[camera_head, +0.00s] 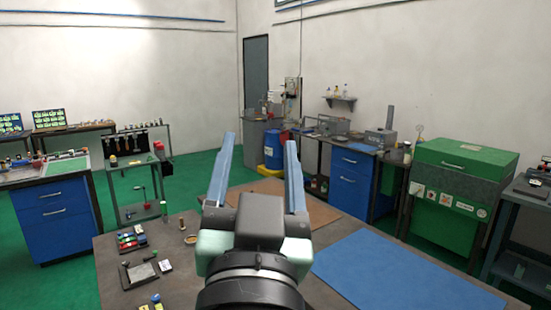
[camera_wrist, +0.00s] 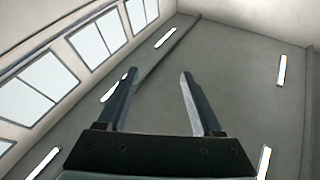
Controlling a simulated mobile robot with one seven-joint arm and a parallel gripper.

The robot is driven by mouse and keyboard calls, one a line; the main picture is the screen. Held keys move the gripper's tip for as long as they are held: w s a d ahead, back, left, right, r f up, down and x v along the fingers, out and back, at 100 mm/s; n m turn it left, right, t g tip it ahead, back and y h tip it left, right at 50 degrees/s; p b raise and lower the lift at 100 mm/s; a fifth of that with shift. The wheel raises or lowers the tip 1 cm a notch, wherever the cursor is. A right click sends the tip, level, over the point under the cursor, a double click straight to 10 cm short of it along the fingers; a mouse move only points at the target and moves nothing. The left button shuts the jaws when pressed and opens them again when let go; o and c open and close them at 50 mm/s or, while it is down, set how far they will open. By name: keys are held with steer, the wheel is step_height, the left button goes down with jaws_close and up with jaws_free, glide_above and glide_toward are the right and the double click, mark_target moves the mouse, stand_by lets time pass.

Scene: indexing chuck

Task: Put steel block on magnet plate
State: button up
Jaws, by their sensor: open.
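My gripper (camera_head: 260,140) is raised over the near workbench, its two long blue-grey fingers spread wide and pointing up in the head view. The wrist view also shows the open gripper (camera_wrist: 158,74), with nothing between the fingers and only ceiling and windows beyond. I cannot pick out the steel block or the magnet plate for certain. A small dark flat plate (camera_head: 139,273) lies on the bench to the left of my gripper. It is too small to tell whether it is the magnet plate.
The near bench (camera_head: 190,275) bears a blue mat (camera_head: 390,275) at right, a brown mat (camera_head: 325,212) behind my gripper, and small coloured parts (camera_head: 131,239) at left. Beyond stand a tool cart (camera_head: 137,180), blue drawers (camera_head: 58,215) and a green cabinet (camera_head: 455,200). Green floor lies between.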

steer(key=s+d+r+n+t, duration=0.1)
steer(key=s+r+t, duration=0.3)
steer(key=s+r, duration=0.4)
step_height(320, 180, up, 3)
steer(key=shift+s+d+r+n+t, duration=0.1)
steer(key=shift+s+d+n+t, duration=0.2)
steer(key=shift+s+n, duration=0.15)
